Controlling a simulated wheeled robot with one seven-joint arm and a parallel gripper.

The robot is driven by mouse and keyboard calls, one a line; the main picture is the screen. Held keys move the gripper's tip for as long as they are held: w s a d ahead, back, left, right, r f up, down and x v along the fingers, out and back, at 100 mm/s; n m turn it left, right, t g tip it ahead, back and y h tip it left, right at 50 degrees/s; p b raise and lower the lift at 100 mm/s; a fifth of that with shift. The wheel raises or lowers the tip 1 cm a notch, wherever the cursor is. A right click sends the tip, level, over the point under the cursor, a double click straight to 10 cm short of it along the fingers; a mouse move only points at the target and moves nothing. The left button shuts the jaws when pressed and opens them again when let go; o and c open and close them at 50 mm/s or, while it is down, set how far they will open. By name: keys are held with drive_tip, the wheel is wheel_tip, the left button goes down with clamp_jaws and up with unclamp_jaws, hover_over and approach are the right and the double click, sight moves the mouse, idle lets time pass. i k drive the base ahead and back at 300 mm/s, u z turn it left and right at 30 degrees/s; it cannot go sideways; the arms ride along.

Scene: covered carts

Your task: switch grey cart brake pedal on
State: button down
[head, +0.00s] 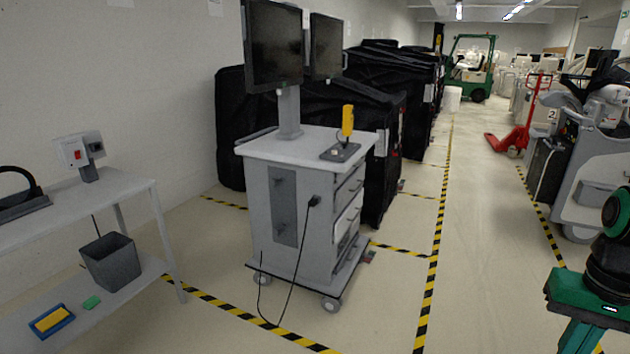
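The grey cart (272,205) stands upright on casters in the middle of the head view, with a white top, drawers on its right face and two dark monitors on a post. A small dark piece with a red part (370,257) shows low beside its right rear foot. I cannot tell whether it is the brake pedal or what position it is in. Front casters (331,304) show at the base. The cart's far underside is hidden. Green and black parts of my arm show at the lower right, apart from the cart; my gripper's fingers are not seen.
A grey table (130,192) with a lower shelf and bin (110,261) stands at left. Black-covered carts (385,150) stand close behind the grey cart. A cable hangs from its front to the floor. The aisle at right is clear up to a red pallet jack (520,125).

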sight(368, 259)
drive_tip(key=z, duration=0.1)
drive_tip(key=i, duration=3)
drive_tip(key=z, duration=0.25)
